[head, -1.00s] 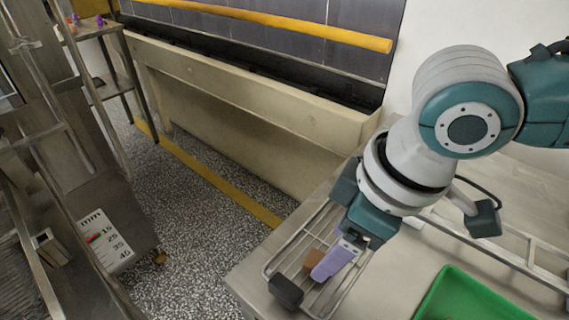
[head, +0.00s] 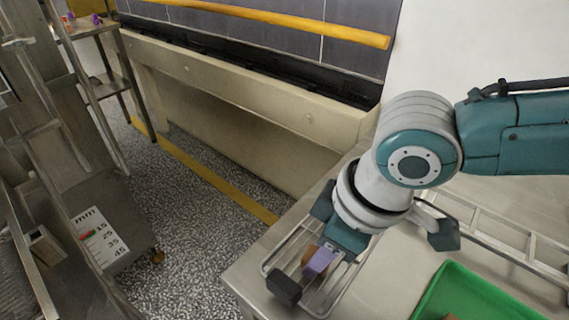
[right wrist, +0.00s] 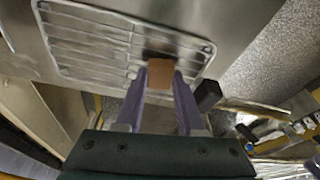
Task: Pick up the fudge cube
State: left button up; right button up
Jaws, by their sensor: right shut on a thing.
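The fudge cube (right wrist: 161,73) is a small brown block. In the right wrist view it sits between the purple fingertips of my right gripper (right wrist: 160,82), which is shut on it. In the head view the fudge cube (head: 308,254) shows partly behind the purple finger of my right gripper (head: 314,260). Both are at the wire rack (head: 338,284) on the steel table. I cannot tell whether the cube touches the rack. My left gripper is not in view.
A dark block (head: 284,287) is at the rack's near left corner. A green tray (head: 470,290) stands to the right on the table. A white mm scale card (head: 97,239) is at the lower left. Speckled floor lies left of the table.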

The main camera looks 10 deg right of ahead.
jog(key=c, duration=0.4)
jog(key=shift+r, duration=0.1)
